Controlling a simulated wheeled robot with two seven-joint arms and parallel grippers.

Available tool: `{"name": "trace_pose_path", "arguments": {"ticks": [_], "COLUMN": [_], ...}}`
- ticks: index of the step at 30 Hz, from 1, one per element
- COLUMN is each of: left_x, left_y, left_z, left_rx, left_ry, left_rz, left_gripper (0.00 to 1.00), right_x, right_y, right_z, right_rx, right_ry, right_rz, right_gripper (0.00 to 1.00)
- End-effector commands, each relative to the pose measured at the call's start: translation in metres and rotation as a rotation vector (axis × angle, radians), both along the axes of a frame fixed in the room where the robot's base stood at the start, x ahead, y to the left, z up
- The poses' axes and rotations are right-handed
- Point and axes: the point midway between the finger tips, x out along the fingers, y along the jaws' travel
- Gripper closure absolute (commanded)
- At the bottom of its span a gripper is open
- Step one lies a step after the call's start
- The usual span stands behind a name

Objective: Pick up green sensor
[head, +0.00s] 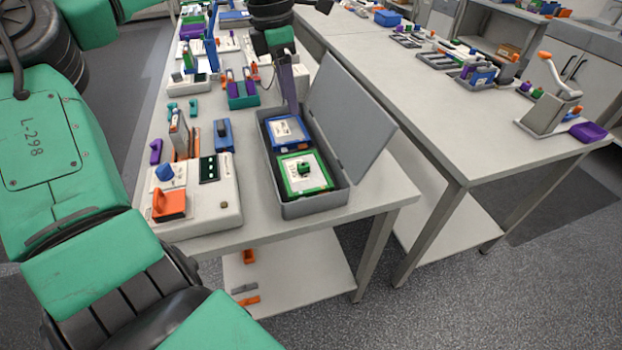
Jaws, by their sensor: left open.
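The green sensor (303,173) is a square green-framed unit with a white face and a dark green knob. It lies face up in the near half of an open grey case (318,208) on the left table. A blue-framed unit (286,131) lies behind it in the same case. My left gripper (288,84) is open, behind the case's far end and apart from the green sensor. Its fingers are seen edge-on and partly blend with the things behind. My right gripper is not in view.
The case lid (350,115) stands open, leaning right. Left of the case is a white device (205,207) with an orange knob and a blue knob. Several small parts crowd the table (262,232) farther back. A second table (440,110) stands to the right across a gap.

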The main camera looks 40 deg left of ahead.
Motion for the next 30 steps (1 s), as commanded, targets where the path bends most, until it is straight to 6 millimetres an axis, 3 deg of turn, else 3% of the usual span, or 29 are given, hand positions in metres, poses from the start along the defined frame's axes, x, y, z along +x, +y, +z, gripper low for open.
{"name": "trace_pose_path", "arguments": {"ticks": [1, 4, 8, 15, 27, 30], "left_x": [0.0, 0.0, 0.001, 0.007, 0.012, 0.013], "left_y": [0.0, -0.001, -0.002, -0.006, -0.01, -0.01], "left_z": [-0.033, -0.045, -0.057, -0.115, -0.179, -0.184], "left_rx": [-0.001, -0.001, -0.004, -0.004, -0.004, -0.004], "left_ry": [-0.001, 0.0, 0.003, 0.004, 0.004, 0.0], "left_rz": [0.0, 0.0, -0.001, -0.001, 0.0, 0.001], "left_gripper": [0.4, 0.4, 0.4, 0.4, 0.4, 0.4], "right_x": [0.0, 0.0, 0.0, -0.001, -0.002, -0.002], "right_y": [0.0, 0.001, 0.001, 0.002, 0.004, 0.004], "right_z": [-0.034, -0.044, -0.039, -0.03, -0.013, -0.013], "right_rx": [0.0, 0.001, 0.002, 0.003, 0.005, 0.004], "right_ry": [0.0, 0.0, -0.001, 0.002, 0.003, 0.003], "right_rz": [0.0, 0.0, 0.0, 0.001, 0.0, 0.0], "right_gripper": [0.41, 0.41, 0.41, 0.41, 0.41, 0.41]}}
